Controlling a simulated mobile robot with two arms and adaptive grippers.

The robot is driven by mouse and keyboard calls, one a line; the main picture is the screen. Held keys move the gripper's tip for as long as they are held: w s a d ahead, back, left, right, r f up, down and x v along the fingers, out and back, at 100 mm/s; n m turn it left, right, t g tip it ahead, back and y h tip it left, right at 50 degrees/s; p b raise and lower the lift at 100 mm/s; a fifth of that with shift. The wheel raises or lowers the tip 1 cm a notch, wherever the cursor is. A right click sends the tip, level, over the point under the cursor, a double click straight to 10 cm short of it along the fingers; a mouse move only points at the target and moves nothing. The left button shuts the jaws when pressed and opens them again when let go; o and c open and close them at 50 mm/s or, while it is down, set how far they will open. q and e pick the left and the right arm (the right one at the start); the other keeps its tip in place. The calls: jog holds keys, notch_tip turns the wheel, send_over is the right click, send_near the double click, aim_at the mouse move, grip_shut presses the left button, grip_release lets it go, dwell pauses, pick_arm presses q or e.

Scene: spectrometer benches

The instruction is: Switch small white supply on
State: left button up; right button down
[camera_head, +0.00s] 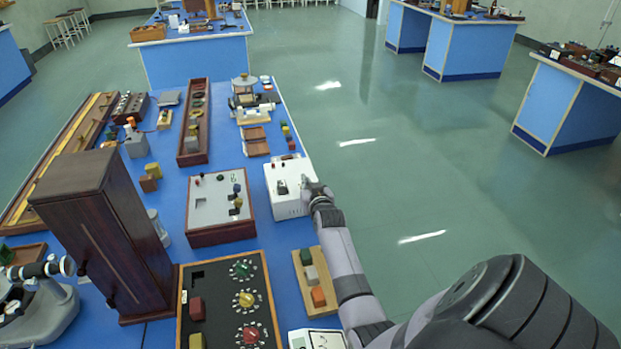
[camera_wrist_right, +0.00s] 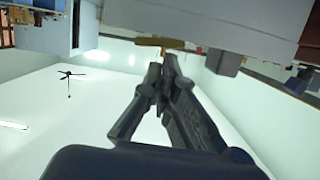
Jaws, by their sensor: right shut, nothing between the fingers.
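The small white supply (camera_head: 284,203) is a white box at the right edge of the blue bench in the head view. Its top carries a dark meter or knob and a small red part. My right gripper (camera_head: 317,189) is at the supply's right side, close to its top right edge. In the right wrist view my right gripper (camera_wrist_right: 166,58) has its fingers together with nothing between them. A large pale surface (camera_wrist_right: 240,25) fills the top of that view, close to the fingertips. I cannot tell whether they touch the supply or its switch. My left gripper is not in view.
A wood-sided box with a pale top (camera_head: 214,205) stands left of the supply. A tall dark wooden cabinet (camera_head: 100,225) is at the left. A wooden block tray (camera_head: 317,285) lies nearer me. Open floor (camera_head: 420,190) lies right of the bench.

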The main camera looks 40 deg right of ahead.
jog(key=r+p, duration=0.1)
jog(key=r, duration=0.1)
jog(key=r+p, duration=0.1)
jog(key=shift+w+a+r, duration=0.1)
jog(key=shift+w+r, duration=0.1)
jog(key=shift+r, duration=0.15)
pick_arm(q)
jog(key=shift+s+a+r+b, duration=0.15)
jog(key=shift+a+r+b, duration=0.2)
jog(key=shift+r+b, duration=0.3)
pick_arm(e)
jog(key=v, duration=1)
jog(key=shift+a, duration=0.35)
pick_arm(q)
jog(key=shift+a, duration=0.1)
pick_arm(e)
jog(key=shift+f, duration=0.1)
jog(key=shift+f, duration=0.1)
